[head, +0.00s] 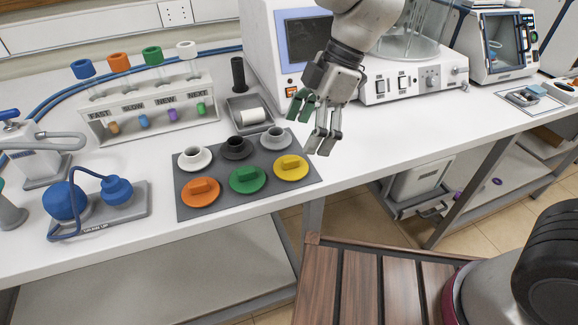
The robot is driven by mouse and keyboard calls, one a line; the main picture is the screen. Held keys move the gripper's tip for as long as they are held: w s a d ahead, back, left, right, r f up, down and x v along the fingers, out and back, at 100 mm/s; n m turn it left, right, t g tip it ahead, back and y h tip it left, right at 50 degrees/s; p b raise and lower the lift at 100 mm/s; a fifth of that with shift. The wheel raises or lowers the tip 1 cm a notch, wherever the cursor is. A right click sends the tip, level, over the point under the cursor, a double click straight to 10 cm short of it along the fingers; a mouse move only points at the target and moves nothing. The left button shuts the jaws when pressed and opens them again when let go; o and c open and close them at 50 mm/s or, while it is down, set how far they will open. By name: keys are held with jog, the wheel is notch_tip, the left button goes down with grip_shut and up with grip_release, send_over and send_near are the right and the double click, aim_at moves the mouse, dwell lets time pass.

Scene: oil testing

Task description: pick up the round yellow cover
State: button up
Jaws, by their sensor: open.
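The round yellow cover (291,168) lies flat at the right end of the front row on a dark grey mat (222,212). It is a disc with a raised bar handle on top. My gripper (313,121) hangs above the table's front area, up and to the right of the yellow cover in the picture. Its fingers point down, are apart and hold nothing. Nothing hides the yellow cover. I cannot tell the exact height of the fingers above the table.
A green cover (248,180) and an orange cover (201,192) lie left of the yellow one. A tube rack (150,118) is at the back left, a switch-panel machine (415,83) at the right.

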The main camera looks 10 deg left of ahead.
aim_at(291, 158)
jog(key=shift+f+n, duration=0.1)
jog(key=shift+n, duration=0.3)
jog(key=shift+s+a+f, duration=0.1)
jog(key=shift+a+f, duration=0.05)
jog(key=shift+f, duration=0.15)
jog(key=x, duration=0.7)
jog(key=shift+a, duration=0.15)
jog(key=shift+r, duration=0.1)
jog(key=c, duration=1)
